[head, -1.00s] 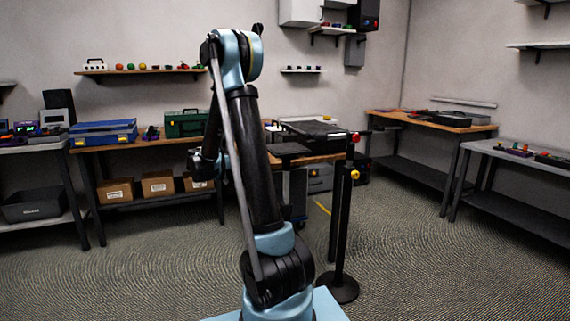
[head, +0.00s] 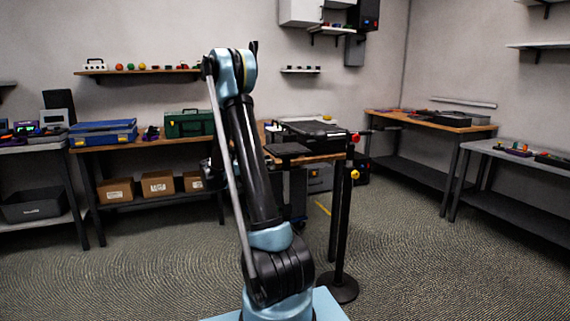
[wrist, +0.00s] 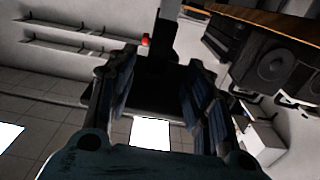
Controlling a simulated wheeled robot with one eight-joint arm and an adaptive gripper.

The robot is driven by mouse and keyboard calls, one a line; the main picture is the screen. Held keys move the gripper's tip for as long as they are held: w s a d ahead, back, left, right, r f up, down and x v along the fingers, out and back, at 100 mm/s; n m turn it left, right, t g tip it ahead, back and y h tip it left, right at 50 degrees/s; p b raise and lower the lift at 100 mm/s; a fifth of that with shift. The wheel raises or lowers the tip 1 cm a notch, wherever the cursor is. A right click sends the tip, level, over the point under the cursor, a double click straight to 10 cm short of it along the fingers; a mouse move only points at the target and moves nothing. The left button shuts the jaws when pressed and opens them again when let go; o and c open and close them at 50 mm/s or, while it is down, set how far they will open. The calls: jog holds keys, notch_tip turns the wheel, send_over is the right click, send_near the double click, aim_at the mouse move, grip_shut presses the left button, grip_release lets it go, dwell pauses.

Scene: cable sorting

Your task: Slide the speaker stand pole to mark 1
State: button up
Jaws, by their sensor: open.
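The speaker stand pole (head: 341,225) appears to be the black upright post right of my arm in the head view. It stands on a round black base (head: 341,290), with a red knob (head: 355,137) near the top and a yellow knob (head: 354,174) below. My gripper is mostly hidden behind my arm in the head view. In the wrist view my gripper (wrist: 162,88) is open, with its two dark fingers apart. A dark upright shape and a small red part (wrist: 145,40) show beyond the fingers; I cannot tell whether they belong to the stand. I cannot make out mark 1.
A wooden bench (head: 325,158) with black equipment stands behind the pole. A blue case (head: 103,133) and green case (head: 189,123) lie on the left bench. More benches line the right wall. The carpet right of the stand is clear.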

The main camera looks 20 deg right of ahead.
aim_at(283, 161)
jog(key=d, duration=0.9)
jog(key=shift+w+d, duration=0.15)
jog(key=shift+d, duration=0.15)
grip_shut()
